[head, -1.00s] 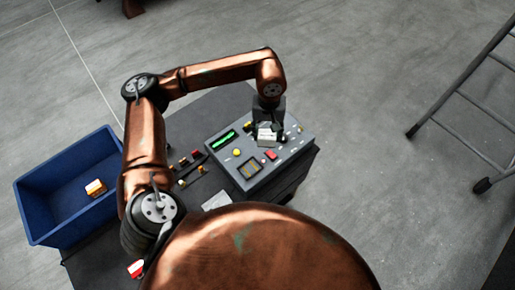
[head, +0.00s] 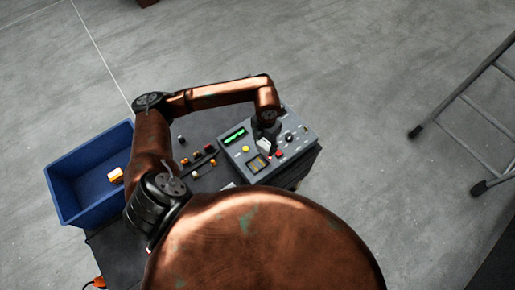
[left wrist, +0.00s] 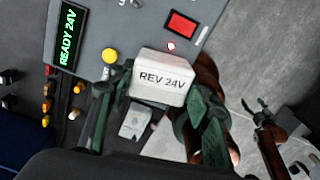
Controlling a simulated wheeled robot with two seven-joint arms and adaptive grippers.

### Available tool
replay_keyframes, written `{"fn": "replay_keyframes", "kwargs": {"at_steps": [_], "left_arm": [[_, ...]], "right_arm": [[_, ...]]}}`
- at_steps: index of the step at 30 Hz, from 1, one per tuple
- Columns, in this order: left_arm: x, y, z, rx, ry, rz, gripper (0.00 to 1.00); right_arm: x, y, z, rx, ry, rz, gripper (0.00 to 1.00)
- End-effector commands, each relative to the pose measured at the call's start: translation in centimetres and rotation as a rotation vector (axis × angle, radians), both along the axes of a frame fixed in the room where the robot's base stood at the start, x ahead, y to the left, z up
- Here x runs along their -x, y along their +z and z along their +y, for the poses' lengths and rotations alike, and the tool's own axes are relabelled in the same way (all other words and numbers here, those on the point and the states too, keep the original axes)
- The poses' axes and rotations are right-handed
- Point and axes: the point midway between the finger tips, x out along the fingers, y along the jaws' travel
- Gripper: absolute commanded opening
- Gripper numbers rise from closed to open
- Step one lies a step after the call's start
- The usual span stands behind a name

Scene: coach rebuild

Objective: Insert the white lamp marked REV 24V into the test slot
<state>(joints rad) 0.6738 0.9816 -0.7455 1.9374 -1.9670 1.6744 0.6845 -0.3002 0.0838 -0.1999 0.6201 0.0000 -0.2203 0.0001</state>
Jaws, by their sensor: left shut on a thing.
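My left gripper (head: 267,130) is shut on the white lamp (left wrist: 163,78), whose face reads REV 24V in the left wrist view. In the head view the lamp (head: 264,145) shows as a small white block over the grey test console (head: 290,143). The dark square test slot (head: 257,163), with yellowish marks, lies just below the lamp in the head view. In the left wrist view the lamp hides the slot's area. I cannot tell whether the lamp touches the console. The left gripper's dark fingers (left wrist: 145,108) flank the lamp.
The console has a green display (left wrist: 68,35) reading READY 24V, a yellow button (left wrist: 110,56) and a red button (left wrist: 182,23). Several coloured lamps (head: 197,158) stand left of it. A blue bin (head: 72,165) holds an orange-and-white piece (head: 116,175). A ladder (head: 465,97) stands right.

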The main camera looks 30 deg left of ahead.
Motion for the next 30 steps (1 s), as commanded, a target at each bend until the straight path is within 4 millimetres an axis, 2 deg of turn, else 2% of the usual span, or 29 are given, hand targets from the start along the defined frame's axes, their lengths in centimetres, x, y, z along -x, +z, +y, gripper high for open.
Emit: {"fn": "replay_keyframes", "kwargs": {"at_steps": [1, 9, 15, 21, 30], "left_arm": [[0.4, 0.3, 0.1, 0.001, 0.113, 0.002, 0.19], [2.1, -0.2, 0.5, 0.001, 0.789, 0.005, 0.19], [3.1, -0.6, 0.8, 0.0, 1.185, 0.003, 0.19], [3.6, -0.8, 0.9, 0.001, 1.376, 0.002, 0.19], [3.6, -2.3, 0.9, 0.0, 1.404, 0.002, 0.19]], "right_arm": [[0.0, 1.0, 0.0, 0.0, 0.0, 0.0, 0.66], [-0.1, 3.6, 0.5, -0.005, -0.001, -0.001, 0.66], [-0.2, 5.0, 0.8, -0.008, -0.002, -0.002, 0.66], [-0.2, 5.5, 0.7, -0.008, -0.002, -0.003, 0.66], [-0.1, 4.6, 0.4, -0.005, -0.002, -0.002, 0.66]]}}
